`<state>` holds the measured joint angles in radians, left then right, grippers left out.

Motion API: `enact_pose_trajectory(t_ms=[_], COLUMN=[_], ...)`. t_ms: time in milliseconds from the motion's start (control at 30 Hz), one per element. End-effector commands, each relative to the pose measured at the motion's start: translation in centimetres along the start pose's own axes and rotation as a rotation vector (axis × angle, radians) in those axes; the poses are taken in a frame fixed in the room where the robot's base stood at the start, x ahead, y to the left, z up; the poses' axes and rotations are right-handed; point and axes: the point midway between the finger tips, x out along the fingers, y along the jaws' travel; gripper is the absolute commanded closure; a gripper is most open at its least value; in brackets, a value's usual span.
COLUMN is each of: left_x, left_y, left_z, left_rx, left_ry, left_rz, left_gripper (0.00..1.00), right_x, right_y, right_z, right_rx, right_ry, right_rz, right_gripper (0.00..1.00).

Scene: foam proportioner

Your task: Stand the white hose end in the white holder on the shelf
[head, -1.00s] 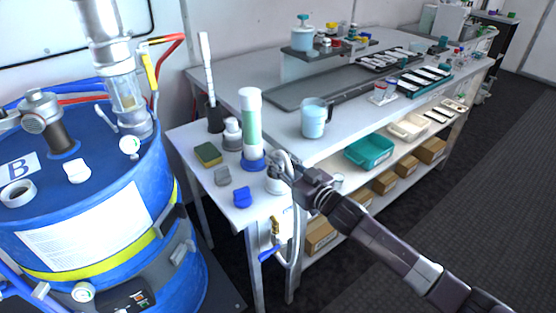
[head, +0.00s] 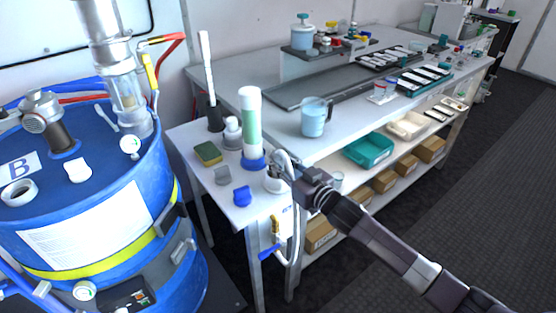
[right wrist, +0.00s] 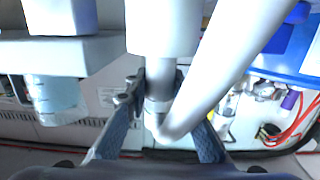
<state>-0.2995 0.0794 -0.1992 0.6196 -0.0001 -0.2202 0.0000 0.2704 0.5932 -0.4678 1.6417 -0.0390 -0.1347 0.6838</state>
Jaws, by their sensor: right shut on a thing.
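My right gripper (head: 290,172) is shut on the white hose end (head: 283,160) at the front right corner of the small side shelf (head: 218,209). The hose bends over at the fingers and hangs down past the shelf edge. The white holder (head: 273,184) is a short cup on that corner, directly below the held end and partly covered by the gripper. In the right wrist view the fingers (right wrist: 160,105) flank the narrow hose end (right wrist: 160,72), which meets a wider white cylinder (right wrist: 163,25). I cannot tell how deep it sits. My left gripper is out of view.
A green-and-white tube in a blue base (head: 252,130) stands close left of the holder. A blue clip (head: 242,196), a sponge (head: 208,154) and a white bottle (head: 232,133) are on the shelf. A light-blue pitcher (head: 313,120) stands on the bench behind. A blue drum (head: 90,205) is at left.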

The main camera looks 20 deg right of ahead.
Motion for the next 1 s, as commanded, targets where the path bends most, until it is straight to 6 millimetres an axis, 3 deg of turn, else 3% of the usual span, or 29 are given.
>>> enact_pose_trajectory(t_ms=[667, 700, 733, 1000], left_x=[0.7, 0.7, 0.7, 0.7], left_y=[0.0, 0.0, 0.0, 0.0], left_z=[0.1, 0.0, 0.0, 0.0], left_rx=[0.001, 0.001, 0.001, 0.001], left_ry=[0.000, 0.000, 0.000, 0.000], left_rz=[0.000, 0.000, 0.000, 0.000], left_gripper=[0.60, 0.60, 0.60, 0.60], right_x=[0.1, 0.1, 0.1, 0.0], right_y=[0.0, 0.0, 0.0, 0.0], right_z=[0.9, 0.9, 0.8, 1.0], right_rx=[0.001, 0.001, 0.001, 0.001], right_ry=[0.004, 0.004, 0.004, 0.000], right_rz=[-0.001, -0.001, -0.001, -0.001], right_gripper=[1.00, 0.76, 0.72, 0.70])
